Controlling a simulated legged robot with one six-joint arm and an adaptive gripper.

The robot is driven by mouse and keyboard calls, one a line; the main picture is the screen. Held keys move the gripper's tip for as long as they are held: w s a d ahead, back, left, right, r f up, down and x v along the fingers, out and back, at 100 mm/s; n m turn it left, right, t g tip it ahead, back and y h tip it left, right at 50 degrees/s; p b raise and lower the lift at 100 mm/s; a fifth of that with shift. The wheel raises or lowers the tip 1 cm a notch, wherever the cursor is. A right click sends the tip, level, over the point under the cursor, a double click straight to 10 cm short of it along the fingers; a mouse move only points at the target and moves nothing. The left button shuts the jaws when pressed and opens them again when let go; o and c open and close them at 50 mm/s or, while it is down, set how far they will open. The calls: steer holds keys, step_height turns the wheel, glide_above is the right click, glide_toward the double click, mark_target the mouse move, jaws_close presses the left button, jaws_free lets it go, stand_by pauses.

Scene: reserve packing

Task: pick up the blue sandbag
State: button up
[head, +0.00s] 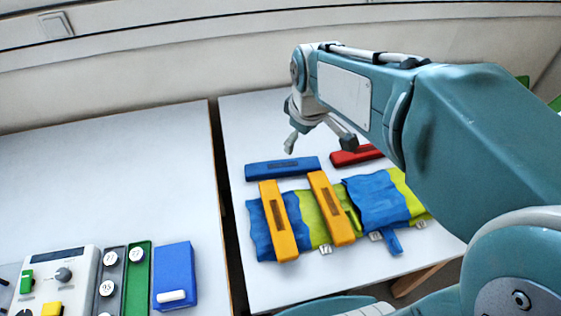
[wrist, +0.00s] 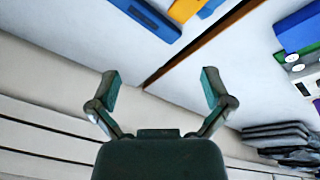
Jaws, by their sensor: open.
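The blue sandbag (head: 282,167), a long bar shape with a dark patch on top, lies on the right white table behind the cloths. It also shows at the top of the wrist view (wrist: 147,16). My gripper (head: 319,144) is open and empty, its fingers spread wide. In the head view it hangs just beyond and right of the blue sandbag, apart from it; its exact height is hard to tell. In the wrist view the open fingers (wrist: 160,88) have bare table and wall between them.
Two yellow bars (head: 279,222) (head: 331,208) lie across blue and green cloths (head: 376,198). A red bar (head: 354,155) lies to the right, partly hidden by my arm. A gap separates the left table (head: 100,170), which holds a blue case (head: 175,272) and a control box (head: 62,275).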

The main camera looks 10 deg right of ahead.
steer(key=w+f+n+g, duration=0.2)
steer(key=w+f+n, duration=0.4)
steer(key=w, duration=0.4)
steer(key=n+g, duration=0.1)
steer(key=n, duration=0.3)
glide_above(283, 165)
step_height(283, 165, down, 11)
steer(key=f, duration=0.5)
steer(key=shift+w+a+f, duration=0.25)
steer(key=shift+w+f, duration=0.05)
steer(key=shift+f, duration=0.1)
steer(key=f, duration=0.5)
steer(key=shift+s+d+f, duration=0.2)
steer(key=shift+d+f, duration=0.05)
steer(key=shift+f, duration=0.1)
steer(key=shift+c, duration=0.3)
steer(key=c, duration=1.2)
